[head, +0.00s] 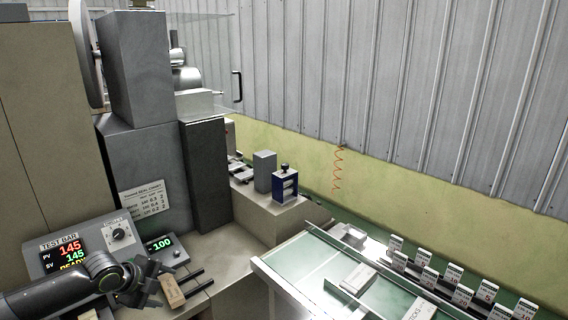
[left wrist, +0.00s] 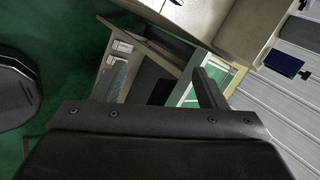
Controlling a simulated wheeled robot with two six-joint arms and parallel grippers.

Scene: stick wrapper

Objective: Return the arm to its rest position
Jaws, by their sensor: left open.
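My left arm (head: 50,295) comes in from the lower left of the head view, bent in front of the control panel. My left gripper (head: 152,284) is open beside a small tan block (head: 173,291) near the machine's front ledge. I cannot tell whether they touch. In the left wrist view the dark gripper body fills the bottom, and one dark finger (left wrist: 209,88) sticks up. I see nothing held between the fingers. My right gripper is not in view.
The control panel (head: 88,238) shows lit red and green numbers. Two black rods (head: 190,276) jut from the ledge close to my gripper. A green-topped table (head: 305,262) with white boxes and several small labelled cards stands right. A blue device (head: 285,185) sits behind.

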